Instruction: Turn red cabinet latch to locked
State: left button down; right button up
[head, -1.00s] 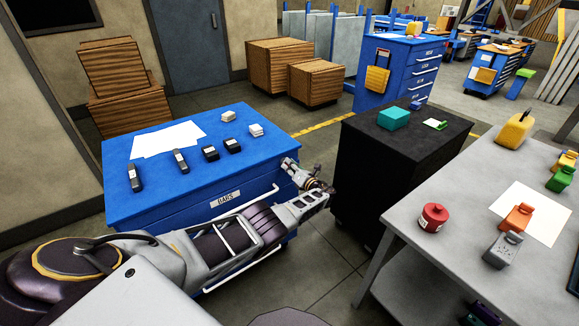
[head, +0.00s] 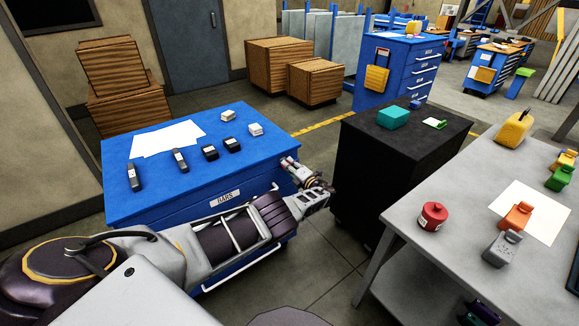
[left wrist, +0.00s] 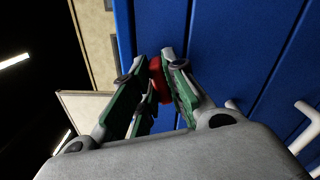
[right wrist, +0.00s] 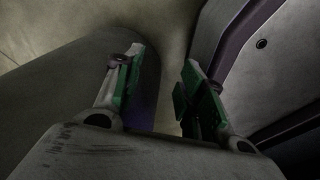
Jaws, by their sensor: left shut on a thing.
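The red latch (left wrist: 157,78) shows in the left wrist view on the blue cabinet's side, between the fingertips of my left gripper (left wrist: 160,66). That gripper is shut on it, and the fingers hide much of the latch. In the head view my left gripper (head: 291,166) reaches the right end of the blue cabinet (head: 150,205), just below its top edge. The latch is hidden in the head view, so I cannot tell its angle. My right gripper (left wrist: 160,66) is not in that view; in the right wrist view my right gripper (right wrist: 163,65) is open and empty.
Dark and pale small items and white papers (head: 168,138) lie on the cabinet top. A black cabinet (head: 375,175) stands close to the right of my left wrist. A grey table (head: 425,255) with a red canister (head: 433,215) is at the right.

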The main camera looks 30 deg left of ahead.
pick_arm(q)
jog(key=m, duration=0.3)
jog(key=shift+f+m, duration=0.15)
jog(key=shift+m, duration=0.25)
jog(key=c, duration=1.7)
grip_release()
jog(key=shift+o, duration=1.2)
jog(key=shift+d, duration=0.1)
pick_arm(e)
jog(key=shift+w+d, duration=0.1)
jog(key=shift+w, duration=0.3)
pick_arm(q)
jog(key=shift+n, duration=0.6)
